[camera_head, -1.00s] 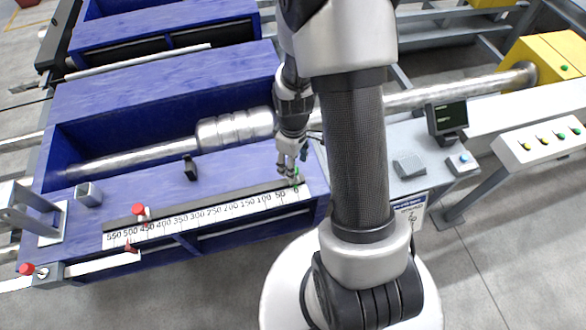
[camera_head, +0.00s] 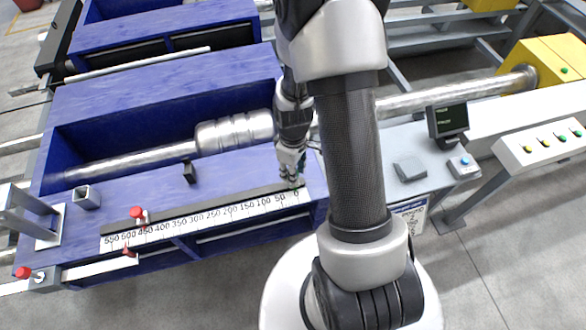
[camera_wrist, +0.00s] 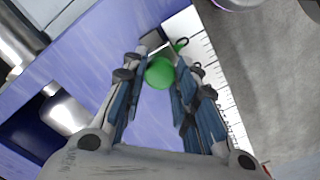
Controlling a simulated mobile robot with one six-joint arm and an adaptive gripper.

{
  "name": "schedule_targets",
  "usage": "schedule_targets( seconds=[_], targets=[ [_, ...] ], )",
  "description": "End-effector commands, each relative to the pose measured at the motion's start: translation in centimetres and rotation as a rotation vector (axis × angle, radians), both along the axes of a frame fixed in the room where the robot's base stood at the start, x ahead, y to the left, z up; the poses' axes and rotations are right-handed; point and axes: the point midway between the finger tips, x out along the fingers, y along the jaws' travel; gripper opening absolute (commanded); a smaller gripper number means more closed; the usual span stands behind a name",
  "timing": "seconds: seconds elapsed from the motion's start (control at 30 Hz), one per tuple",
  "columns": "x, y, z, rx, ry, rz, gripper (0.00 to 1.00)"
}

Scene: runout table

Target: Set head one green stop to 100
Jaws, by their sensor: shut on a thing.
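The green stop (camera_wrist: 160,72) shows in the wrist view as a green round knob between my gripper's fingertips, beside the white scale. My gripper (camera_wrist: 158,80) is shut on it. In the head view my gripper (camera_head: 292,180) is at the low end of the scale, near the 0 and 50 marks, and mostly hides the green stop. The white scale (camera_head: 222,219) runs along the front edge of the blue table, with numbers rising to 550 at the left. The pointer's exact reading cannot be made out.
A red-knobbed stop (camera_head: 137,212) sits on the same rail near 450 to 500. A black block (camera_head: 189,172) and a small grey square tube (camera_head: 87,197) stand on the blue table. A metal bar (camera_head: 235,132) lies behind my gripper. A small screen (camera_head: 447,120) stands at right.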

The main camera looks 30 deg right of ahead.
Motion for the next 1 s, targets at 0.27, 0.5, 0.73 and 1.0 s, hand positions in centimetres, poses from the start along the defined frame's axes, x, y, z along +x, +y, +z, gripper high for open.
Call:
schedule_targets(
  seconds=[0.27, 0.5, 0.73, 1.0],
  targets=[
    [0.0, 0.0, 0.0, 0.000, 0.000, 0.000, 0.01],
    [0.0, 0.0, 0.0, 0.000, 0.000, 0.000, 0.00],
    [0.6, 1.8, 0.0, 0.000, 0.000, 0.007, 0.00],
    [2.4, 8.0, 0.0, 0.000, -0.001, 0.007, 0.00]
  ],
)
